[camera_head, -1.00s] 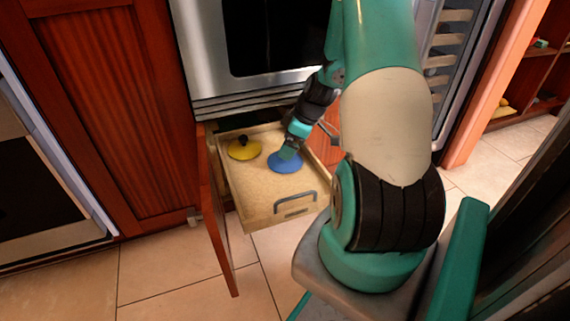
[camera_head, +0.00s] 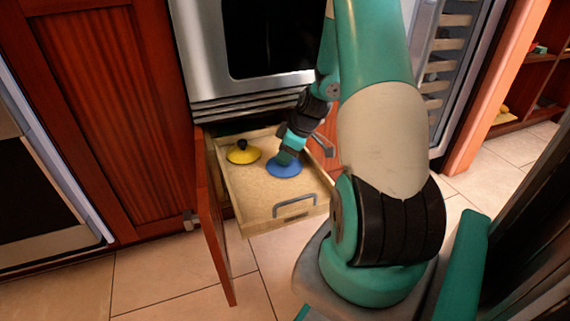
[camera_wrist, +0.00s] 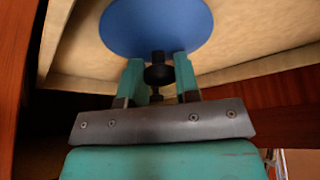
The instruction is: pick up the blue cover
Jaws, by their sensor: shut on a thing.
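The blue cover (camera_head: 284,170) is a round lid in the open wooden drawer (camera_head: 262,224), right of the yellow cover (camera_head: 243,155). In the wrist view the blue cover (camera_wrist: 158,28) fills the top middle, with its black knob (camera_wrist: 158,74) between my two green fingers. My gripper (camera_wrist: 160,70) is shut on that knob. In the head view my gripper (camera_head: 287,157) is directly over the blue cover and hides its knob. I cannot tell whether the cover touches the drawer floor.
The drawer has raised wooden walls and a grey handle (camera_head: 295,205) at its front. A red-brown door (camera_head: 214,225) stands open at its left. The steel oven (camera_head: 255,50) is above the drawer. The front part of the drawer floor is bare.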

